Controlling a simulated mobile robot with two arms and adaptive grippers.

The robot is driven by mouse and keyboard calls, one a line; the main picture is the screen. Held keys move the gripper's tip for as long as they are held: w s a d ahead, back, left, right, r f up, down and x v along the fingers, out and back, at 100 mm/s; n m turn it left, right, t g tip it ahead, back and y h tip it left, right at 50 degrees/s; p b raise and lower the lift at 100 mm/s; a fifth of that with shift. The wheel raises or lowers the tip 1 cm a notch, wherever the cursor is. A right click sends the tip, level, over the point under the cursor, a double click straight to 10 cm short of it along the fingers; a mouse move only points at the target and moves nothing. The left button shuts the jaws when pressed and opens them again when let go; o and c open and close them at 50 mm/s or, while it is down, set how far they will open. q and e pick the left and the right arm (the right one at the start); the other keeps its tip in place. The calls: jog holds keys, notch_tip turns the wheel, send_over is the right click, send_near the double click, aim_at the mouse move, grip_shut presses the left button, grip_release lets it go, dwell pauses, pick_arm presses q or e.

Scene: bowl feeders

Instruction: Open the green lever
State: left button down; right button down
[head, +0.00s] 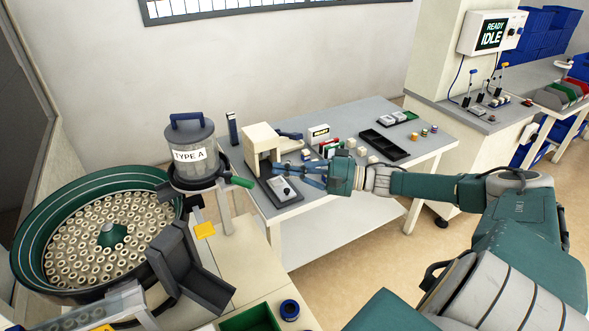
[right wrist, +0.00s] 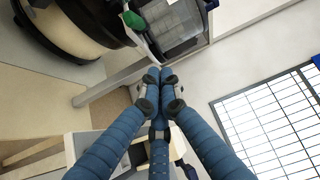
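The green lever (head: 241,181) sticks out to the right from under the grey hopper (head: 189,148) labelled TYPE A. In the right wrist view the green lever (right wrist: 133,19) shows at the top, beside the hopper, beyond the fingertips. My right gripper (head: 278,174) is to the right of the lever, apart from it, its blue fingers pointing left toward it. In the right wrist view the fingertips of the right gripper (right wrist: 159,76) are drawn together with nothing visible between them. My left gripper is not in view.
A large green bowl feeder (head: 35,235) full of small rings stands at the left. A grey chute (head: 185,265) is below the hopper. A grey table (head: 355,112) with a beige press-like device (head: 258,140), a black tray (head: 384,145) and small blocks stands behind my right gripper.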

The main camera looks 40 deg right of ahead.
aim_at(235, 180)
jog(key=w+a+p, duration=0.2)
jog(key=a+p, duration=0.1)
jog(key=a, duration=0.3)
jog(key=shift+a, duration=0.15)
dwell(0.4)
